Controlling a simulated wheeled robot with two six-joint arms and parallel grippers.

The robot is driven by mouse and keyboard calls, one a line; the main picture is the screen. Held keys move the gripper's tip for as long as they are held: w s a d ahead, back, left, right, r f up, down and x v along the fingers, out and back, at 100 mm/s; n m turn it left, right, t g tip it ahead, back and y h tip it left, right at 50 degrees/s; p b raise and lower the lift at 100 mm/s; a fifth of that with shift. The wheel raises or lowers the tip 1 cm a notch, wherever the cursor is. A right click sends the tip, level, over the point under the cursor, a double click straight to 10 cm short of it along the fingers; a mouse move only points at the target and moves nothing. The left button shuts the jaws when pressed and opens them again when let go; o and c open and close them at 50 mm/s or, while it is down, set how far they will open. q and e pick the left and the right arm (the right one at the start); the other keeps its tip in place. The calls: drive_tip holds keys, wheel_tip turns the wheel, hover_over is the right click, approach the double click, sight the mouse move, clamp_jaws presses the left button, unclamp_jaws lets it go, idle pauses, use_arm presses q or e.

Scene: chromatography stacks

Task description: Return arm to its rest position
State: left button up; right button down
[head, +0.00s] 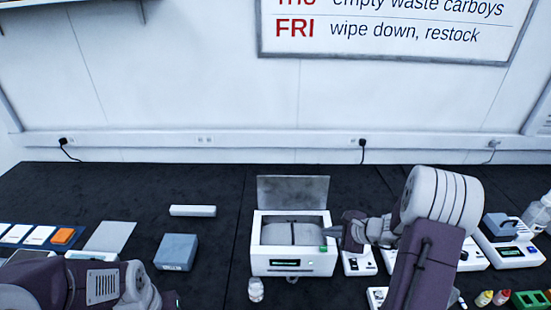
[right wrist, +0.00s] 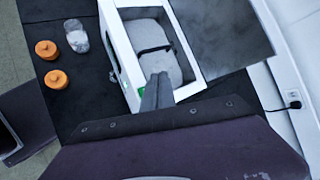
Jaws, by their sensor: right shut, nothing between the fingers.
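My right arm (head: 430,245) reaches in from the lower right in the head view. Its gripper (head: 342,232) is at the right side of a white instrument with an open lid (head: 292,265). In the right wrist view the closed dark fingers (right wrist: 157,90) show in front of the instrument's open top, with nothing between them. A grey rounded body with a dark band (right wrist: 152,48) sits inside the instrument. Part of my left arm (head: 85,280) shows at the lower left; its gripper is not in view.
A small clear vial (head: 256,289) stands before the instrument. A blue-grey block (head: 176,252) and a white bar (head: 193,211) lie to its left. White devices (head: 510,252) crowd the right. In the right wrist view, orange-capped jars (right wrist: 46,50) stand near the vial.

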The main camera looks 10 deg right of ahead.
drive_tip(key=a+r+n+g+y, duration=0.1)
drive_tip(key=a+r+n, duration=0.15)
drive_tip(key=a, duration=0.45)
drive_tip(key=a+r+n+g+y, duration=0.1)
drive_tip(key=a+r+n, duration=0.15)
drive_tip(key=a, duration=0.35)
drive_tip(key=s+a+n+g, duration=0.2)
drive_tip(key=s+a+n, duration=0.3)
drive_tip(key=s, duration=0.1)
drive_tip(key=s+f+n+g+h, duration=0.2)
drive_tip(key=s+n+g+h, duration=0.1)
drive_tip(key=s+n, duration=0.55)
drive_tip(key=s+d+f+n+h, duration=0.2)
drive_tip(key=s+d+h, duration=0.1)
drive_tip(key=d, duration=0.3)
drive_tip(key=shift+d+n, duration=0.15)
drive_tip(key=shift+n, duration=0.2)
